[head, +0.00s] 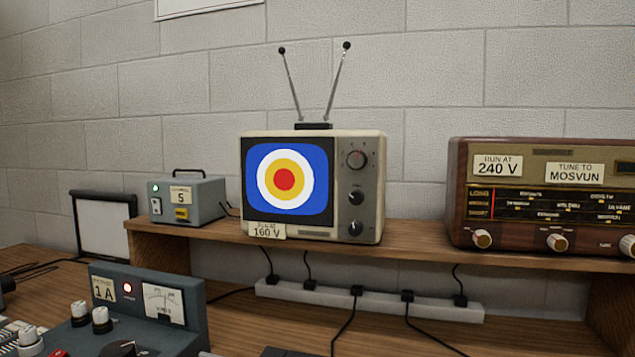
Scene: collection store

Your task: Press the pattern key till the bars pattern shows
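A small cream television (370,218) stands on the raised wooden shelf. Its screen (286,181) shows rings of white, yellow and red on blue, not bars. Dark knobs (356,198) line its right side, and a card (266,231) reads "RUN AT 160 V". I cannot tell for sure which control is the pattern key. My gripper is not in view.
A brown radio (545,160) stands on the shelf at right. A blue-grey meter box (190,292) with a lit red lamp and knobs is at lower left. A white power strip (430,308) with cables lies under the shelf. A framed panel (103,226) leans at left.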

